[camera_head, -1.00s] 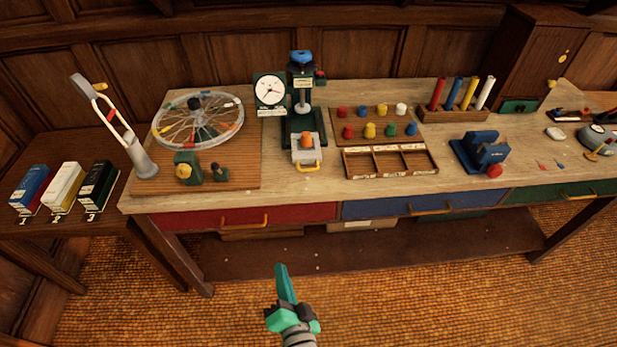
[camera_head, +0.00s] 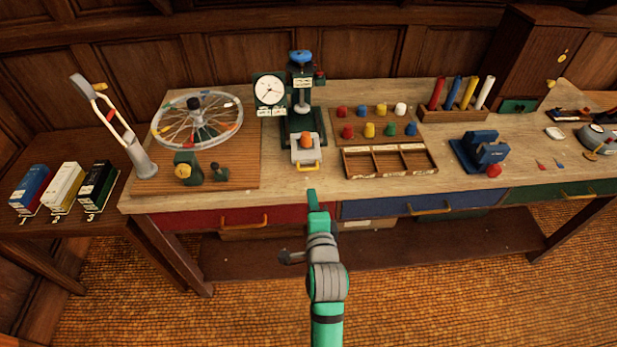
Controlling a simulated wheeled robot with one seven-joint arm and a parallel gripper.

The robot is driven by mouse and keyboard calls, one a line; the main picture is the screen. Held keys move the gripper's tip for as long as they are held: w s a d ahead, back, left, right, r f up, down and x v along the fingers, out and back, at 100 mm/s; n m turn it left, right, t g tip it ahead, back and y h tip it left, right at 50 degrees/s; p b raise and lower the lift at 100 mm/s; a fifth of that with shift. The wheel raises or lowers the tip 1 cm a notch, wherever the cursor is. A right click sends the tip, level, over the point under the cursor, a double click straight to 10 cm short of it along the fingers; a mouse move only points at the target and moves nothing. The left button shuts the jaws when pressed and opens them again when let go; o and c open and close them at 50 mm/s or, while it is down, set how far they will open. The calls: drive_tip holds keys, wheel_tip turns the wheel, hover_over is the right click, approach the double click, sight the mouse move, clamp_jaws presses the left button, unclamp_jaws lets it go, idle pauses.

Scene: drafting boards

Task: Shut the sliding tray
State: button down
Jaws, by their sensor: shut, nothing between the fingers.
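The sliding tray (camera_head: 305,156) is a small light-grey piece at the foot of a green press with a dial. It sticks out toward the bench's front edge, with an orange knob-like piece (camera_head: 306,140) on it and a yellow handle (camera_head: 308,168) at its front. My gripper (camera_head: 312,194) is shut and empty. Its teal tip shows just below the handle in the picture, with a small visible gap, over the bench's front edge. I cannot tell its exact height against the tray.
The green press (camera_head: 302,100) stands behind the tray. A wooden board with a spoked wheel (camera_head: 198,120) is at left, and a divided wooden box (camera_head: 390,161) is close at right. Drawers with yellow handles, red (camera_head: 185,219) and blue (camera_head: 375,209), line the bench front.

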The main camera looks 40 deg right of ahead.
sight(308, 170)
drive_tip(key=x, duration=0.9)
drive_tip(key=shift+w+d+f, duration=0.15)
drive_tip(key=shift+w+d, duration=0.1)
drive_tip(key=shift+w, duration=0.05)
